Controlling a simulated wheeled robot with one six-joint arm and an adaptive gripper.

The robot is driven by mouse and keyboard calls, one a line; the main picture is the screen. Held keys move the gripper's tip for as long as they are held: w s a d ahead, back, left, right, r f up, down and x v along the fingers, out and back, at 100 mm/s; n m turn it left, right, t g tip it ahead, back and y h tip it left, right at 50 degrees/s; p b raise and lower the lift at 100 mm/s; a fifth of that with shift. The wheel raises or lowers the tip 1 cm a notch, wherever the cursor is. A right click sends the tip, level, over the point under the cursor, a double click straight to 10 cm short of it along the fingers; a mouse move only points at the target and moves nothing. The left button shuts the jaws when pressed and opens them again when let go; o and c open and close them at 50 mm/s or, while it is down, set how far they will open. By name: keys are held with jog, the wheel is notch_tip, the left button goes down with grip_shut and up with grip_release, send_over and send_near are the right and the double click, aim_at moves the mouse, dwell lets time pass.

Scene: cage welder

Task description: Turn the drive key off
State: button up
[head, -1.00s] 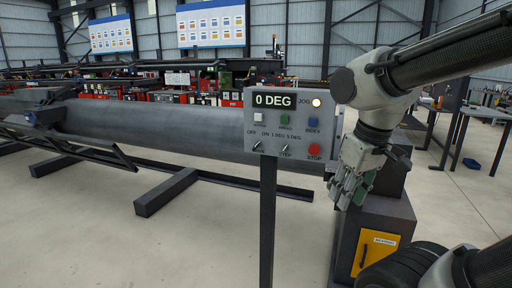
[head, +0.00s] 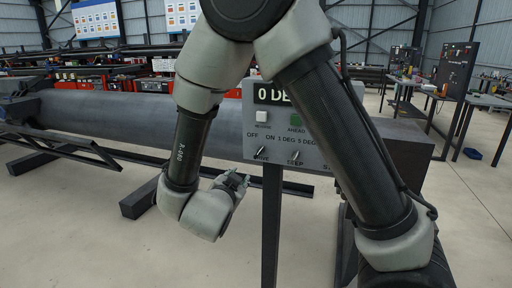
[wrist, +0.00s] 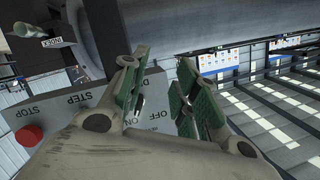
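The grey control panel (head: 318,150) stands on a dark post and its display begins "0 DE". The drive key (head: 262,153) is a small metal lever low on its left, under OFF and ON, leaning up and right towards ON. My gripper (head: 237,180) is left of the post, just below and left of the key. In the wrist view its green-padded fingers (wrist: 160,90) are spread apart in front of the panel, with OFF lettering seen between them. A small metal piece shows beside the left finger; I cannot tell whether it is the key. No grip on it shows.
The step switch (head: 295,155) sits right of the key. White (head: 262,116) and green (head: 295,120) buttons are above. The red stop button (wrist: 29,135) shows in the wrist view. My arm covers the panel's right side. A large pipe (head: 105,118) lies behind.

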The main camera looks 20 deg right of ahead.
aim_at(258, 154)
jog(key=d+r+h, duration=0.1)
jog(key=r, duration=0.1)
jog(key=d+r+m+h, duration=0.1)
jog(key=d+r, duration=0.1)
jog(key=s+d+r+m+h, duration=0.1)
jog(key=r+h, duration=0.1)
jog(key=shift+d+t, duration=0.15)
jog(key=shift+t, duration=0.25)
jog(key=x, duration=0.7)
grip_shut()
